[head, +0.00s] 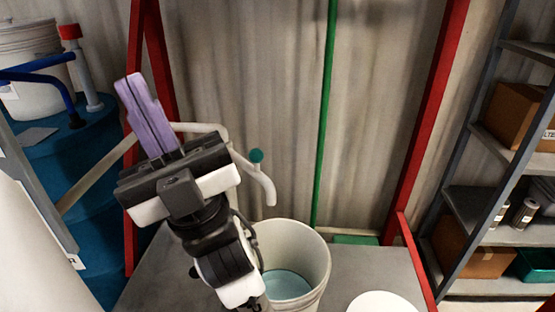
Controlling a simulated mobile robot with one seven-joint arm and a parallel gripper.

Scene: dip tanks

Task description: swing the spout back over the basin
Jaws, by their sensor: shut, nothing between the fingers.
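A cream pipe spout (267,184) with a teal knob (256,156) bends down at its right end. Its outlet appears above the back left part of a white round basin (321,262) holding pale blue liquid; I cannot tell from this one view whether it is directly over it. My gripper (131,82) has purple fingers, shut and empty, pointing up and left. It is left of the spout's outlet, and I see no contact with the knob. My gripper and wrist hide part of the pipe and the basin's left side.
The basin stands on a grey table (345,262), with a white round thing (383,303) at the front. Red posts (425,120) and a green pole (325,110) stand behind. A blue drum (85,160) is left; loaded shelves (515,235) are right.

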